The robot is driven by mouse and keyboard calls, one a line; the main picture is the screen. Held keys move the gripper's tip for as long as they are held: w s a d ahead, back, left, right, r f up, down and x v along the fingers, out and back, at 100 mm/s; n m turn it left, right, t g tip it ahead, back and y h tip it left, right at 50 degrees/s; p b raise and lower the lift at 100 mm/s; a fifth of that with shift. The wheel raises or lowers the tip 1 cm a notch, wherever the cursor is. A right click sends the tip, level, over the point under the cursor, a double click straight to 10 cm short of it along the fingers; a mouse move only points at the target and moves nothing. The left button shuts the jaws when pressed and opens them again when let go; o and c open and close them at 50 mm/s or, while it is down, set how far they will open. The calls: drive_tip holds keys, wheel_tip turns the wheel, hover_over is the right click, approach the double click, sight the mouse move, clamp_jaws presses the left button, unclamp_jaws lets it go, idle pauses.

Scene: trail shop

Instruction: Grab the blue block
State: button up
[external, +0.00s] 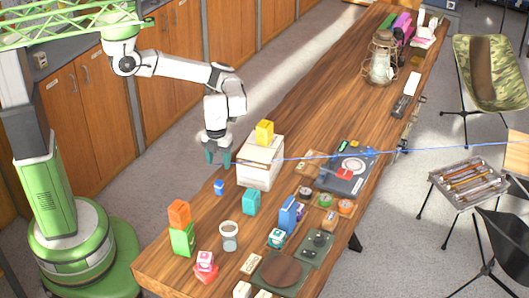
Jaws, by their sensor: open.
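A small blue block (219,187) sits on the wooden table (190,265) near its left edge, in front of the white box. My gripper (217,158) is open, with its teal fingers pointing down. In the picture it shows just above the small blue block, apart from it, with nothing visible between its fingers. A taller blue block-like item (288,213) stands further right on the table, beside several small goods.
A white box (262,170) with a yellow block (264,133) on top stands just right of my gripper. A teal block (251,202), an orange block (179,214) on a green block (182,240), and a cup (229,236) stand nearby.

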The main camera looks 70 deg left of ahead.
sight(219, 181)
wheel_tip(219, 181, down, 5)
drive_tip(key=shift+f, duration=0.1)
drive_tip(key=shift+s+d+f, duration=0.1)
drive_tip(key=shift+s+f, duration=0.05)
drive_tip(key=shift+f, duration=1.2)
drive_tip(key=shift+s+d+f, duration=0.1)
drive_tip(key=shift+f, duration=1.2)
drive_tip(key=shift+c, duration=0.2)
drive_tip(key=c, duration=1)
drive_tip(key=shift+r, duration=0.15)
